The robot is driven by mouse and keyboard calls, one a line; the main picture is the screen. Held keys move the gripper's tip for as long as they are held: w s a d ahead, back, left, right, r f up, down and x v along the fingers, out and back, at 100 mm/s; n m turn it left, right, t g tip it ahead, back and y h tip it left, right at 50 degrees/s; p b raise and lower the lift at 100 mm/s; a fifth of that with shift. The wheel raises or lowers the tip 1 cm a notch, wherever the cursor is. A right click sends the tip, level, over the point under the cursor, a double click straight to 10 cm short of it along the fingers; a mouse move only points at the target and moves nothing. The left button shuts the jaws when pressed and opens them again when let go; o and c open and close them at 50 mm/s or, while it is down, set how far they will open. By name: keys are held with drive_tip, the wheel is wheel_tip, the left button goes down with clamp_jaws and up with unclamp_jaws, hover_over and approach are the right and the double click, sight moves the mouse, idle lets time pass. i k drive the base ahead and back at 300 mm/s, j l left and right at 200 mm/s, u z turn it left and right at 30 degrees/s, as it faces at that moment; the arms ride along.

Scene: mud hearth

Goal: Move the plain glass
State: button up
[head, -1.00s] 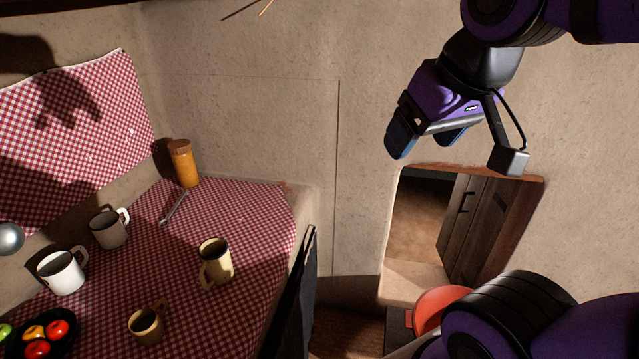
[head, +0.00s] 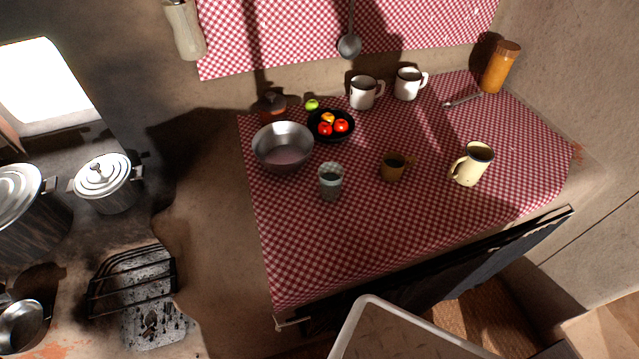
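A plain, greenish, clear glass (head: 331,183) stands upright on the red-and-white checked cloth (head: 350,245), in front of a metal bowl (head: 283,150). A small brown-yellow cup (head: 393,168) stands to its right, apart from it. A cream mug (head: 472,164) stands farther right. My gripper is outside the current head view, so its distance from the glass does not show.
A black fruit bowl (head: 346,137) and two white mugs (head: 363,92) stand behind the glass. An orange jar (head: 500,67) is at the back right. Pots (head: 104,182) and a metal rack (head: 132,282) are on the hearth at left. The cloth's front is clear.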

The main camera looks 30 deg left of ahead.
sight(330, 174)
drive_tip(key=i+u, duration=0.15)
drive_tip(key=u, duration=1.25)
